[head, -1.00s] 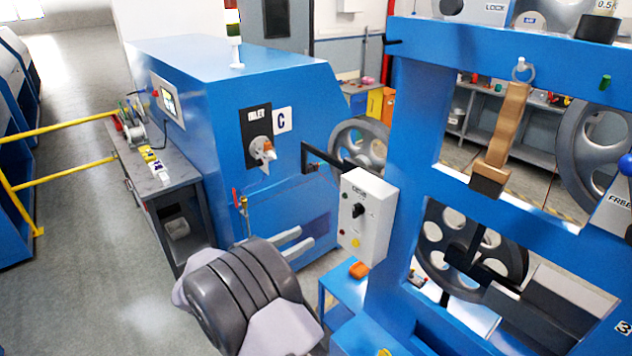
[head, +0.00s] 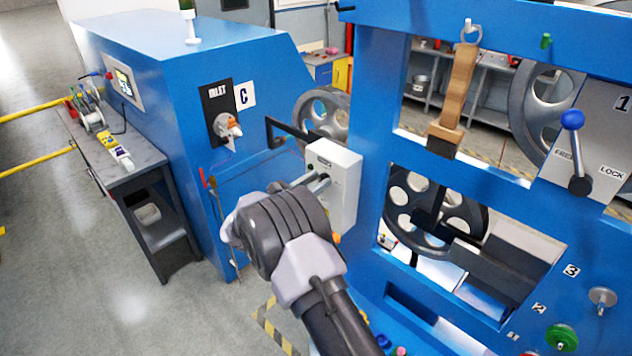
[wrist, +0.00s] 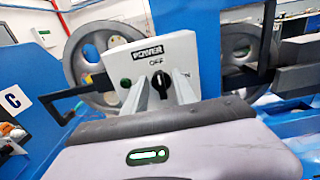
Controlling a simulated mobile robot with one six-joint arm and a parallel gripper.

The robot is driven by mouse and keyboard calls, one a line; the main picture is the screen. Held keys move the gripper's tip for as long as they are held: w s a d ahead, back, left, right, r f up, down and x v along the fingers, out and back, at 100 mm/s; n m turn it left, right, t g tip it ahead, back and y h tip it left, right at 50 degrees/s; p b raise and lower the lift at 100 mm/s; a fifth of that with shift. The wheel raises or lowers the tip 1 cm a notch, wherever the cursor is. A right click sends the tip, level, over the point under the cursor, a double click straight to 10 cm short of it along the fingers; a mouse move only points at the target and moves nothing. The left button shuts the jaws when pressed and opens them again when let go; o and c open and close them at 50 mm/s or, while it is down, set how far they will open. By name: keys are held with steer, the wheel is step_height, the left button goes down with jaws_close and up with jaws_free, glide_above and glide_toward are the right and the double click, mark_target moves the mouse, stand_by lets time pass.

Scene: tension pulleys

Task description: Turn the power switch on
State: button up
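The power switch is a black knob (wrist: 159,82) on a white box, with POWER and OFF printed above it in the wrist view. The white box (head: 345,196) shows in the head view on an arm beside the blue frame; its knob is hidden there behind my gripper (head: 318,181). In the wrist view my gripper (wrist: 161,78) is open, its two grey fingers pointing at the box face. I cannot tell how far the fingertips are from the box. A green light (wrist: 126,83) is left of the knob.
A blue cabinet (head: 240,70) with an inlet valve (head: 226,126) and a C label stands left of the box. A black bracket (head: 290,133) juts out beside the box. The blue frame (head: 371,130) with pulley wheels rises close on the right.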

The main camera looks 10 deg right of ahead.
steer(key=shift+c, duration=0.2)
jaws_close()
steer(key=shift+f+b, duration=0.1)
steer(key=shift+b, duration=0.3)
steer(key=m+b, duration=0.6)
steer(key=b, duration=0.2)
steer(key=m+b, duration=0.6)
steer(key=b, duration=0.1)
steer(key=s+f+m+b, duration=0.1)
steer(key=m+b, duration=0.4)
steer(key=b, duration=0.3)
steer(key=shift+d+m+b, duration=0.3)
steer(key=shift+m, duration=0.1)
